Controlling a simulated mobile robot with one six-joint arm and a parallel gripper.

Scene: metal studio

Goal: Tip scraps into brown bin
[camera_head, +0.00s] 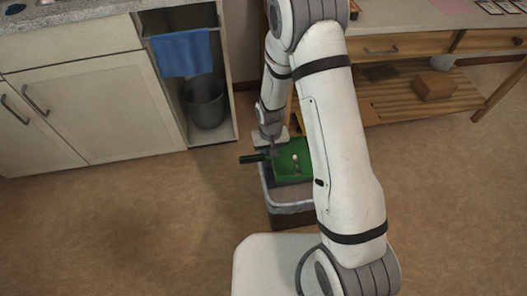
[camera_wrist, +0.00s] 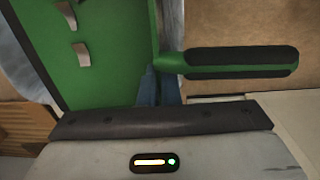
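A green board (camera_head: 284,171) with a dark handle (camera_head: 254,158) is above the bin in the head view. Small pale scraps (camera_head: 295,157) lie on it. In the wrist view the board (camera_wrist: 100,80) fills the upper left, with two beige scraps (camera_wrist: 68,14) on it and its green-and-black handle (camera_wrist: 240,62) pointing right. My gripper (camera_wrist: 160,88) has its blue fingers close together at the board's edge beside the handle, shut on it. The bin (camera_head: 291,217), brown below with a pale grey rim, stands on the floor; the board hides part of its opening.
A dark grey bucket (camera_head: 205,101) stands in an open cabinet bay on the left, below a blue towel (camera_head: 181,53). A wooden table (camera_head: 400,47) with a slatted lower shelf holding a cardboard box (camera_head: 434,86) is at right. Floor left of the bin is clear.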

